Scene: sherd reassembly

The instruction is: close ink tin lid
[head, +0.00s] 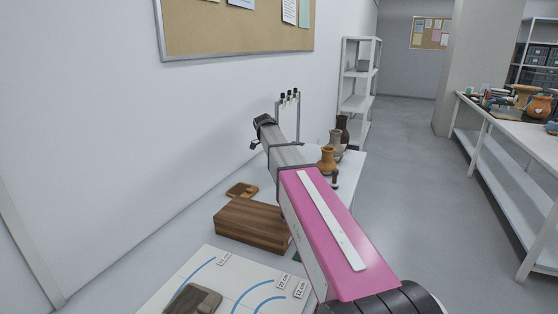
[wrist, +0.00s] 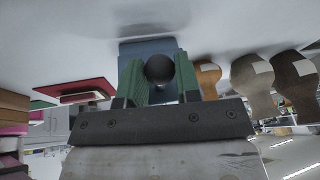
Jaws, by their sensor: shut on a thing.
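In the wrist view my gripper (wrist: 160,80) has two green fingers closed on a dark round knob (wrist: 160,68). Just beyond the knob is a flat blue-grey piece (wrist: 150,46), which looks like the ink tin or its lid. I cannot tell whether the knob belongs to it, or whether the lid is open or shut. The wrist picture appears upside down, with the pale table top above. In the head view my arm reaches over the table towards the wall. The tin cannot be made out there, and the fingers are not clearly seen.
Orange (head: 327,160), beige (head: 336,142) and dark brown vases (head: 343,123) stand right of my arm. A rack (head: 289,98) stands behind. A wooden box (head: 251,223), a small brown piece (head: 241,190) and a white board with blue arcs (head: 225,285) lie left of it.

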